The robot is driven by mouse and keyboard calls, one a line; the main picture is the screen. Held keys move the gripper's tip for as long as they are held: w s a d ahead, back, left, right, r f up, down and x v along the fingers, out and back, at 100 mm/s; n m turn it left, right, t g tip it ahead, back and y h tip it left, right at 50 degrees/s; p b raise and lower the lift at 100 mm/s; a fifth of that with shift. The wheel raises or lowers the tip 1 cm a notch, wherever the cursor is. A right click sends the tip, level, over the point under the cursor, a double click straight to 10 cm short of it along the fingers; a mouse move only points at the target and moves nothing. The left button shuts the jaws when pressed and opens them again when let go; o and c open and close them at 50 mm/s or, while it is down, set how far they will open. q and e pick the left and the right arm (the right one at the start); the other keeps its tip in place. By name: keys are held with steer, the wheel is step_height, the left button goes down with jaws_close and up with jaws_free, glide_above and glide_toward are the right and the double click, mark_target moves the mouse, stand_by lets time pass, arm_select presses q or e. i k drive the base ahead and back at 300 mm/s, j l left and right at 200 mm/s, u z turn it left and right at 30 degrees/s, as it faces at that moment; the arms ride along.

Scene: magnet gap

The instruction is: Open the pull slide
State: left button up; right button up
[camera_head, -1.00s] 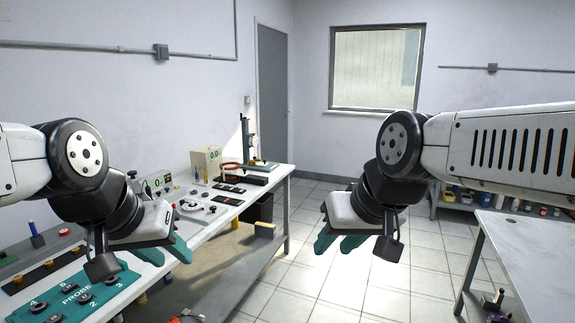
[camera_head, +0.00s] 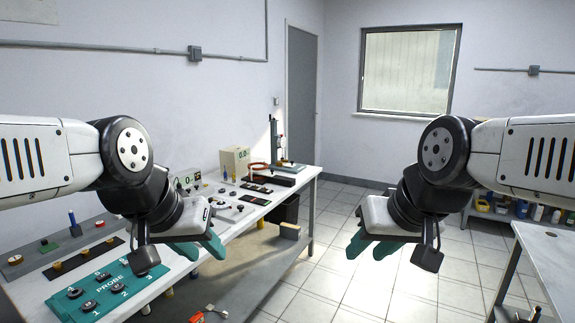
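I cannot pick out a pull slide for certain in the head view. The long white workbench (camera_head: 238,235) on the left carries several instruments and panels. My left gripper (camera_head: 200,250) is in the air over the front edge of this bench, its teal fingers apart and nothing seen between them. My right gripper (camera_head: 371,247) is in the air over the floor right of the bench, with its teal fingers apart and empty. Part of the bench is hidden behind my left arm.
A teal PROBE panel (camera_head: 107,289) lies at the near left. A beige meter box (camera_head: 234,162) and a stand (camera_head: 277,145) are farther along the bench. A grey table (camera_head: 548,250) stands at right. The tiled floor (camera_head: 400,290) between is clear.

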mark_target(285, 164)
steer(key=i+l+u, duration=0.2)
steer(key=i, duration=0.65)
steer(key=i+l+u, duration=0.2)
steer(key=i+l, duration=0.3)
steer(key=i, duration=0.3)
steer(key=i+l+u, duration=0.15)
steer(key=i+l, duration=0.45)
steer(key=i, duration=0.2)
steer(key=i+l+u, duration=0.2)
steer(key=i+l, duration=0.4)
steer(key=i, duration=0.15)
